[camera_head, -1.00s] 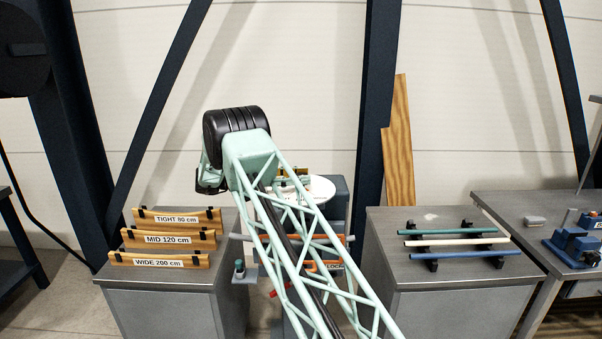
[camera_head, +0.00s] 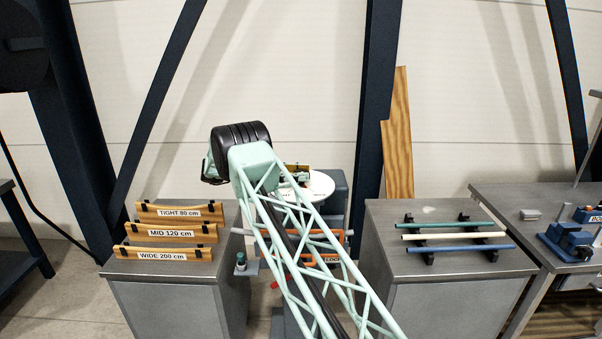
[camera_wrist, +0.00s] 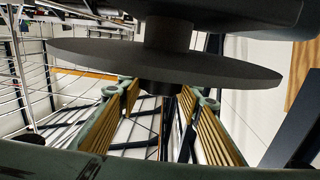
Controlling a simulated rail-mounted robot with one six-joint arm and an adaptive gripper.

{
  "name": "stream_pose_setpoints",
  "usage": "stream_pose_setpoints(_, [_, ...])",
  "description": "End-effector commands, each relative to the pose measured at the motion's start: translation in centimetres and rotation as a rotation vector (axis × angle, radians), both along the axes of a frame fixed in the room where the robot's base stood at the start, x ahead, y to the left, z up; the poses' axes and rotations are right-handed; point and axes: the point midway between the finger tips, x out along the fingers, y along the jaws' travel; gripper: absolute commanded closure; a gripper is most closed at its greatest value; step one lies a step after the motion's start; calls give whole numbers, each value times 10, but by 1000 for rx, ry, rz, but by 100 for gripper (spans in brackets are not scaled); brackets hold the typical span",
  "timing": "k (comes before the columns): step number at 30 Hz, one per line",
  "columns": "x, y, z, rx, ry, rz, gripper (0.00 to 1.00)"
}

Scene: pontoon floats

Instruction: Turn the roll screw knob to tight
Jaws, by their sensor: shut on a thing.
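In the wrist view a wide dark disc (camera_wrist: 230,68) crosses the picture, with a short dark stub (camera_wrist: 160,87) under its middle that looks like the roll screw knob. My gripper (camera_wrist: 160,92) has its two green fingers with ribbed yellow pads on either side of this stub, shut on it. In the head view a white round dial (camera_head: 320,186) with partly covered lettering shows behind my arm. The knob and my gripper are hidden there by my arm, and I cannot read the knob's setting.
At left, wooden formers labelled TIGHT 80 cm (camera_head: 180,211), MID 120 cm (camera_head: 170,233) and WIDE 200 cm (camera_head: 163,254) stand on a grey cabinet. Three coloured rods, the middle one cream (camera_head: 455,236), lie on the right cabinet. A blue vise (camera_head: 572,243) stands farther right.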

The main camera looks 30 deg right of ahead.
Motion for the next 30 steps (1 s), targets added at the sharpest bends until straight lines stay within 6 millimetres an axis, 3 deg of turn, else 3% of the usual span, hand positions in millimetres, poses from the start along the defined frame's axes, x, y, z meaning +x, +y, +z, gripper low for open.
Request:
stream_pose_setpoints(7, [0,-1,1,-1,0,0,78])
stream_pose_setpoints(8, [0,-1,1,-1,0,0,66])
stream_pose_setpoints(12, [0,-1,1,-1,0,0,53])
stream_pose_setpoints(30, [0,0,-1,0,0,14,53])
